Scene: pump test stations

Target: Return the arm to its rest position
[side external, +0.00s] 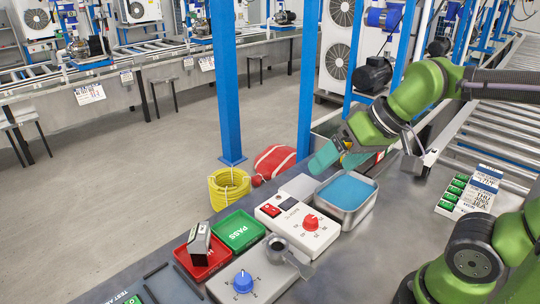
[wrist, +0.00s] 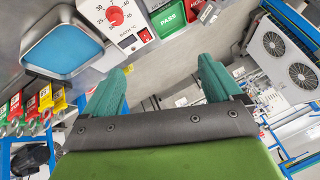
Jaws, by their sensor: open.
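My green arm reaches in from the right in the side external view. My gripper (side external: 340,158) is above the bench, beside and above the far edge of the water bath (side external: 372,212), a metal tray of blue liquid. In the wrist view my gripper (wrist: 160,88) shows two teal fingers spread wide apart with nothing between them. The bath also shows in the wrist view (wrist: 68,50), at upper left.
A white control box (side external: 318,236) with a red dial stands beside the bath. Near it are a green PASS tray (side external: 240,230), a red tray (side external: 203,262) holding a small part, and a blue-dial box (side external: 258,283). A blue post (side external: 306,80) rises behind. Cards (side external: 470,191) lie right.

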